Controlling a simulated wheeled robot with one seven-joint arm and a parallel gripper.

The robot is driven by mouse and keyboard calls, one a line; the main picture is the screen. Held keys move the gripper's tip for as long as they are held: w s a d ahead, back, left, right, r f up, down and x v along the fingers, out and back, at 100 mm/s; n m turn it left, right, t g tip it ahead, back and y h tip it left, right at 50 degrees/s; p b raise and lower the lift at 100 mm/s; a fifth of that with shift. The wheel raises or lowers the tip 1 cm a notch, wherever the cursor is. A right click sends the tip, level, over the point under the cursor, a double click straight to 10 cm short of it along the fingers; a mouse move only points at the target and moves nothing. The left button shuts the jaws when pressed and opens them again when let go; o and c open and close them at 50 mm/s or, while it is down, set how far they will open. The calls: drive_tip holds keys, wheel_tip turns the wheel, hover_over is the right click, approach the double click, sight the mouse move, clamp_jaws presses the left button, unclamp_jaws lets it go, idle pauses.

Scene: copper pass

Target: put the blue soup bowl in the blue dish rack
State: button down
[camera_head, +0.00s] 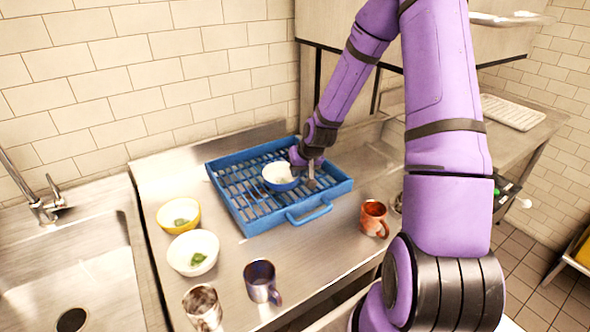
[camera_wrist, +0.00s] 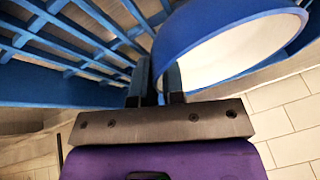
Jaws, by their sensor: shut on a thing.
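The blue soup bowl (camera_head: 280,177) has a blue outside and a white inside. It is within the outline of the blue dish rack (camera_head: 240,222), right of its middle. My gripper (camera_head: 300,178) is shut on the bowl's right side. In the wrist view, my gripper's fingers (camera_wrist: 158,80) are at the edge of the bowl (camera_wrist: 215,50), and the rack's slats (camera_wrist: 60,35) show to the left. I cannot tell whether the bowl touches the rack floor. My arm hides part of the rack's back right.
A dark mug (camera_head: 262,282), a metallic mug (camera_head: 202,307) and a copper mug (camera_head: 374,218) stand in front. A sink (camera_head: 80,270) is at far left.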

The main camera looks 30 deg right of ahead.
drive_tip(key=shift+f, duration=0.1)
drive_tip(key=c, duration=1.2)
unclamp_jaws()
drive_tip(key=s+a+r+n+h, duration=0.1)
drive_tip(key=s+r, duration=0.2)
drive_tip(key=r, duration=0.3)
drive_tip(key=s+a+r+g, duration=0.1)
drive_tip(key=s+a+r, duration=0.15)
drive_tip(key=r, duration=0.45)
drive_tip(key=s+r+n+h, duration=0.1)
drive_tip(key=s+r, duration=0.3)
drive_tip(key=r, duration=0.2)
drive_tip(key=shift+n+t+y, duration=0.3)
drive_tip(key=shift+n+t, duration=0.2)
drive_tip(key=shift+t, duration=0.1)
drive_tip(key=s+a+r, duration=0.2)
drive_tip(key=s+r, duration=0.3)
drive_tip(key=s, duration=0.2)
drive_tip(key=s+a+r, duration=0.3)
drive_tip(key=s+r, duration=0.2)
drive_tip(key=s, duration=0.2)
drive_tip(key=s+a+r, duration=0.3)
drive_tip(key=s+r, duration=0.2)
drive_tip(key=s, duration=0.2)
drive_tip(key=shift+s+a+r, duration=0.2)
